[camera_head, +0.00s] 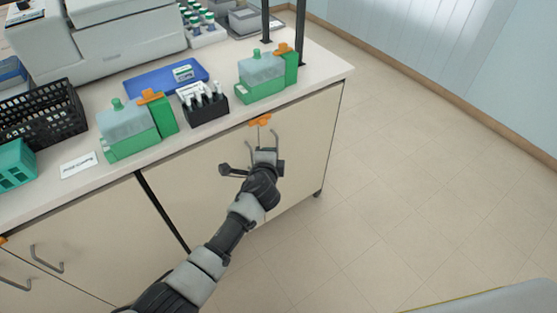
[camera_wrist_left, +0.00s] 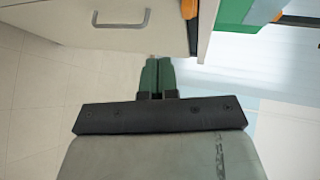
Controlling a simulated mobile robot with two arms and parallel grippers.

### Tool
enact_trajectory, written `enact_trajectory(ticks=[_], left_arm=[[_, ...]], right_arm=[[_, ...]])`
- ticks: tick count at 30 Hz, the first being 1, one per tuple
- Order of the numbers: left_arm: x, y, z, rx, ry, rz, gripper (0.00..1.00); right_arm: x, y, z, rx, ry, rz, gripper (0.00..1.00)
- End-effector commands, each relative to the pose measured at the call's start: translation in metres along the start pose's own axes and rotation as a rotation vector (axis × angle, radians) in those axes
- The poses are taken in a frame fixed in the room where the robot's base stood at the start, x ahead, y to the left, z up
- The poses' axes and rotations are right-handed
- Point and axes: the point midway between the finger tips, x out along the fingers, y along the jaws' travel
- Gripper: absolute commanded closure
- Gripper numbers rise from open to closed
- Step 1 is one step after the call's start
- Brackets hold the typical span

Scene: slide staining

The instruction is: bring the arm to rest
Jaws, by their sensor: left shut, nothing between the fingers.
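My left arm comes in from the bottom left of the head view, in front of the cabinet (camera_head: 205,165). Its gripper (camera_head: 265,153) is in front of the cabinet's right-hand door, below the counter edge. In the left wrist view the two dark green fingers of the left gripper (camera_wrist_left: 158,74) are together, with nothing held between them. My right gripper is in neither view.
On the counter (camera_head: 325,68) stand two green-based staining jars (camera_head: 133,148) (camera_head: 262,92), a black rack (camera_head: 205,112), a blue tray (camera_head: 140,85) and a black basket (camera_head: 62,118). An orange piece (camera_head: 260,121) is at the counter's front edge. Floor (camera_head: 420,190) is clear to the right.

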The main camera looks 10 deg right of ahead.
Motion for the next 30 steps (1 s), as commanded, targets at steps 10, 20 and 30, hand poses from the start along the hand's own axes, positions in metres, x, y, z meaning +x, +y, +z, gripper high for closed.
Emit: enact_trajectory(ticks=[10, 20, 30], left_arm=[[-0.037, -0.003, -0.028, -0.001, 0.001, 0.000, 1.00], [-0.038, 0.026, -0.020, -0.040, -0.005, 0.056, 1.00], [-0.083, 0.248, 0.048, -0.452, -0.122, 0.467, 1.00]], right_arm=[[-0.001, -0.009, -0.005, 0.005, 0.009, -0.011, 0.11], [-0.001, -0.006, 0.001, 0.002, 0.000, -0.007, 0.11], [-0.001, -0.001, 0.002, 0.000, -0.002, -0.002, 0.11]])
